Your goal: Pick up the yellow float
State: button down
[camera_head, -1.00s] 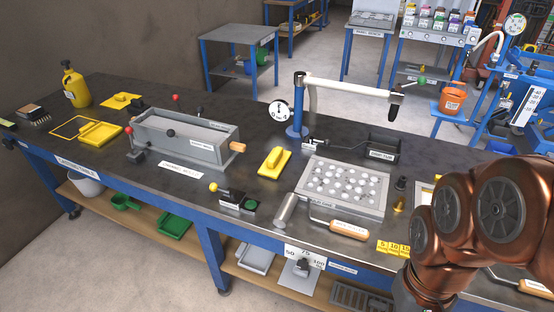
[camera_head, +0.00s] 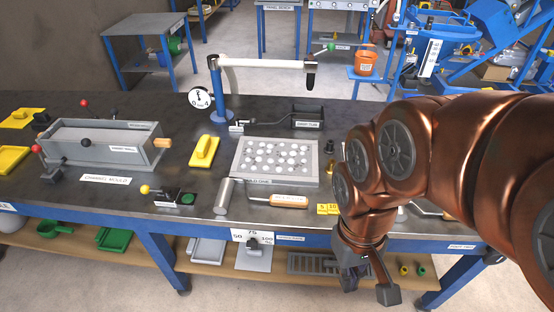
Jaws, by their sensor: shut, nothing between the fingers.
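A yellow float (camera_head: 204,151) with a raised handle lies on the dark workbench (camera_head: 190,205), left of the white-dotted tray. My gripper (camera_head: 369,287) hangs low at the bench's front edge, well right of and nearer than the float. It is shut and empty, not touching the float. Another yellow piece, also like a float (camera_head: 11,158), shows cut off at the far left edge, with a flat yellow item (camera_head: 20,118) behind it.
A grey channel mould (camera_head: 100,148) stands left of the float. A blue post with a white arm (camera_head: 220,100) rises behind it. The dotted tray (camera_head: 312,163), a grey cylinder (camera_head: 223,197) and a wooden-handled tool (camera_head: 277,201) lie to its right and front.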

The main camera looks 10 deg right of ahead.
aim_at(203, 155)
jog(key=u, duration=0.5)
jog(key=k, duration=0.6)
jog(key=u, duration=1.2)
jog(key=i, duration=2.25)
jog(key=z, duration=1)
jog(key=i, duration=0.3)
jog(key=z, duration=0.3)
